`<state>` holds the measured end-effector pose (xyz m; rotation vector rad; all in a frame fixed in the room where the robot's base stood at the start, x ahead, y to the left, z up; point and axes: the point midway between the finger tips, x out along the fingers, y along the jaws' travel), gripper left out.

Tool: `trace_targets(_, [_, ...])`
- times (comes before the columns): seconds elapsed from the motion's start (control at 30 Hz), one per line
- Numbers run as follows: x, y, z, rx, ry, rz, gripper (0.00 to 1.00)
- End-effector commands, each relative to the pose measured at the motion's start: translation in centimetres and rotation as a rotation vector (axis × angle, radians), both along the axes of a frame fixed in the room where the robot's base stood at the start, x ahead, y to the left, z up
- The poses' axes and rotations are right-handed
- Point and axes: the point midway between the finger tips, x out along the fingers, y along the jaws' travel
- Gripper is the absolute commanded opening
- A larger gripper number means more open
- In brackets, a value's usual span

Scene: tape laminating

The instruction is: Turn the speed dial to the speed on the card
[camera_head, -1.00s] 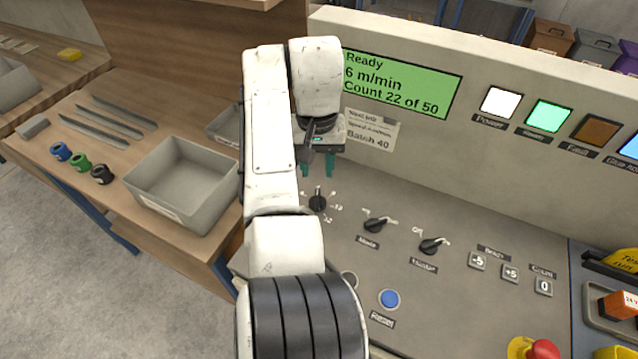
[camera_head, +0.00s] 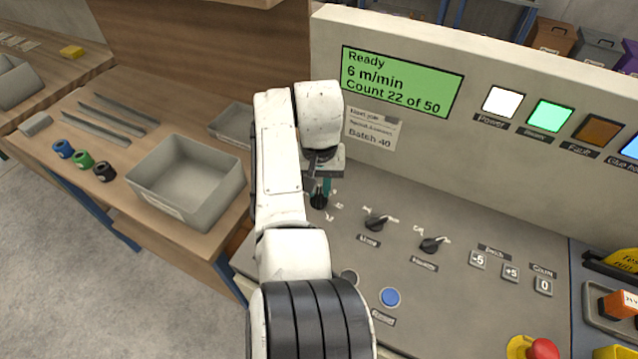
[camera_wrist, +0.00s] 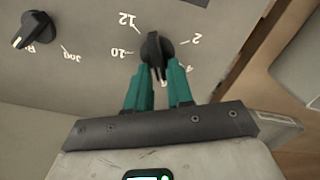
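The black speed dial (camera_head: 319,203) sits on the sloped panel, partly covered by my gripper in the head view. In the wrist view the dial (camera_wrist: 155,46) shows marks 2, 4, 10 and 12 around it, upside down. Its pointer end faces my gripper; the mark there is hidden. My gripper (camera_wrist: 160,68) has its two teal fingers apart, tips at either side of the dial's near end; contact is unclear. The card (camera_head: 371,129) reads "Next job" and "Batch 40"; its speed line is too small to read. The green display (camera_head: 400,82) reads Ready, 6 m/min, Count 22 of 50.
Right of the dial are the mode knob (camera_head: 376,222) and another black knob (camera_head: 433,244). A blue button (camera_head: 390,297) and a red emergency button (camera_head: 543,349) lie nearer the front. A grey bin (camera_head: 190,180) stands on the wooden bench at left.

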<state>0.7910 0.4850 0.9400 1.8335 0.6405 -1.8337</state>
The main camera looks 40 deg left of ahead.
Motion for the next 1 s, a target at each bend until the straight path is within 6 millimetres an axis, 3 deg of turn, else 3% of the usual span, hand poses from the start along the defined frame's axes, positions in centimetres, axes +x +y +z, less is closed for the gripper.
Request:
trace_targets(0.2, [0.00, 0.00, 0.01, 0.000, 0.000, 0.000, 0.00])
trace_targets(0.67, [-0.03, 0.02, 0.07, -0.001, 0.001, 0.027, 0.00])
trace_targets(1.0, [-0.22, 0.18, 0.16, -0.002, 0.001, 0.229, 0.00])
